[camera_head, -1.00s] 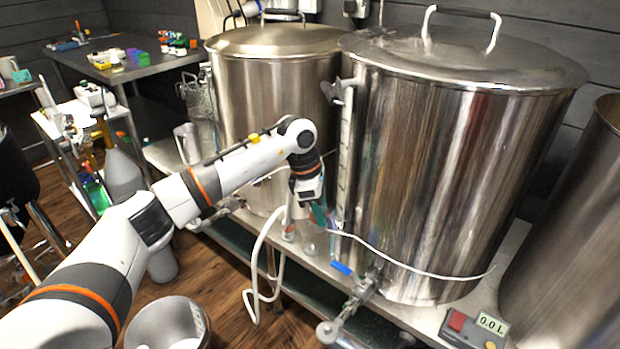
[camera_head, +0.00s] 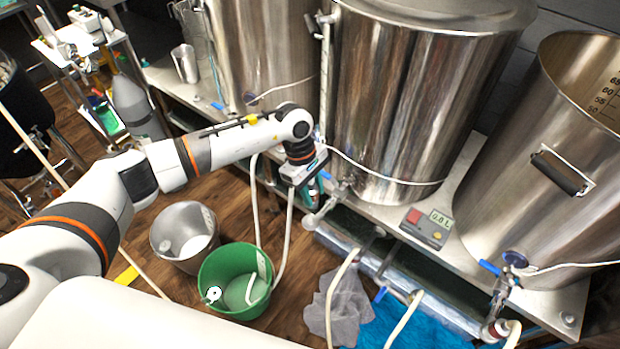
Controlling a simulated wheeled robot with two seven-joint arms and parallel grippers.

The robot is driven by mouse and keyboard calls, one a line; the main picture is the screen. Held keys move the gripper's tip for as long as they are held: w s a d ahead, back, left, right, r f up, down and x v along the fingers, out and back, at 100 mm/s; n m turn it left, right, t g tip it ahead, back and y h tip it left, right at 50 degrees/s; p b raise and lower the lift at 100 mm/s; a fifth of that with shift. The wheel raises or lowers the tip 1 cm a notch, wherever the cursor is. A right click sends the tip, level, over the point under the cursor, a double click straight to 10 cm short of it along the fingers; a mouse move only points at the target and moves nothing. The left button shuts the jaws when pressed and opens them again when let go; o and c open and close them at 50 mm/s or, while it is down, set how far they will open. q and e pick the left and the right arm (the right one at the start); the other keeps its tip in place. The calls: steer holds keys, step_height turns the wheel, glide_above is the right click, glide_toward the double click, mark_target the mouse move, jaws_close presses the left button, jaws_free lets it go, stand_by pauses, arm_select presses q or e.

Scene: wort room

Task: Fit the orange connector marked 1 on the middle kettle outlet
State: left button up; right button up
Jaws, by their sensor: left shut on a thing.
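The middle kettle (camera_head: 400,110) is a large steel vessel on the bench. Its outlet valve (camera_head: 340,190) has a blue lever and ends in a pale elbow (camera_head: 312,219) pointing down and left. My left gripper (camera_head: 313,190) points down just left of this valve, above the elbow's level in the picture. It is shut on a hose connector, which its fingers mostly hide, so I cannot read its colour or mark. A white hose (camera_head: 287,240) hangs from beside the gripper towards the green bucket (camera_head: 213,265). I cannot tell whether the connector touches the outlet. My right gripper is out of view.
The left kettle (camera_head: 258,50) and the right kettle (camera_head: 570,160) flank the middle one. A control box (camera_head: 425,228) sits on the bench edge (camera_head: 455,205). A steel pail (camera_head: 180,232), a grey cloth (camera_head: 340,305) and a blue cloth (camera_head: 420,330) lie on the floor side.

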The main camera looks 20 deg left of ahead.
arm_select(q)
step_height(320, 180, down, 6)
steer(key=b, duration=0.3)
steer(key=shift+f+b, duration=0.1)
steer(key=shift+b, duration=0.3)
steer(key=shift+f+b, duration=0.45)
steer(key=shift+f+b, duration=0.85)
steer(key=shift+b, duration=0.2)
steer(key=shift+a+f+b, duration=0.2)
steer(key=shift+f+b, duration=0.25)
steer(key=shift+f, duration=0.25)
steer(key=o, duration=1.1)
steer(key=shift+a+f+b, duration=0.1)
steer(key=shift+b, duration=0.25)
steer(key=shift+o, duration=0.2)
